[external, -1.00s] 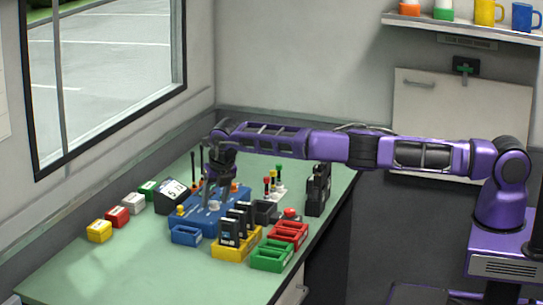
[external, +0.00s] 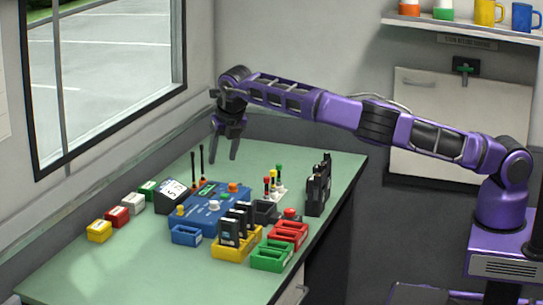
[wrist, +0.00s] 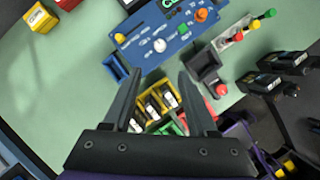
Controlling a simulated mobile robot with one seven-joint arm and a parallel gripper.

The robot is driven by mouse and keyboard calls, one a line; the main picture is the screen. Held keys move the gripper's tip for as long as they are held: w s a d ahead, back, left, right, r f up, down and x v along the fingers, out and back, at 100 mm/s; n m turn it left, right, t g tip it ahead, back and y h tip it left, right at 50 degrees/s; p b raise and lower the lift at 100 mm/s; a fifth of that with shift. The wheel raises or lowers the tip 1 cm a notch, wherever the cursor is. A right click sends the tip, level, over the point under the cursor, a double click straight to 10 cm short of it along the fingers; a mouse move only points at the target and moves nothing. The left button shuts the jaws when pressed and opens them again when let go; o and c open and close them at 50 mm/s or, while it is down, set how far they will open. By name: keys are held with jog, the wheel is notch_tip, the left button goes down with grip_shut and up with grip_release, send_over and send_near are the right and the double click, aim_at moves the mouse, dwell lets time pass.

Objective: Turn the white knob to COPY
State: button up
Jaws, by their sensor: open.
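The white knob (external: 214,206) stands on top of the blue console (external: 205,222), near its front. In the wrist view the white knob (wrist: 160,45) lies just beyond my fingertips, roughly between their lines. Small marks surround it, but its label words and setting are too small to read. An orange knob (external: 233,188) and a yellow knob (external: 181,210) are on the same console. A green-lit display (external: 208,188) is at its back. My gripper (external: 224,158) is open and empty, pointing down, raised well above the console and touching nothing.
A yellow tray (external: 237,253) with black handsets, a blue tray (external: 187,235), red (external: 288,235) and green trays (external: 271,256) crowd the console's front. Black radios (external: 317,190) stand to the right. Two thin antennas (external: 197,165) rise behind.

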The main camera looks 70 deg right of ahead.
jog(key=shift+s+a+r, duration=0.15)
jog(key=shift+s+r, duration=0.05)
jog(key=shift+r, duration=0.35)
jog(key=shift+f, duration=0.1)
jog(key=n+t+y+b, duration=0.5)
jog(key=n+y+b, duration=0.3)
jog(key=n+y, duration=0.75)
send_near(215, 202)
jog(key=w+a, duration=0.1)
jog(key=a, duration=0.1)
jog(key=w+a+f+n+h, duration=0.1)
jog(key=a, duration=0.1)
jog(key=w+a+n+h, duration=0.1)
jog(key=w+a, duration=0.1)
jog(key=shift+w+a+f+n, duration=0.1)
jog(key=shift+a+f+n, duration=0.2)
jog(key=shift+f, duration=0.1)
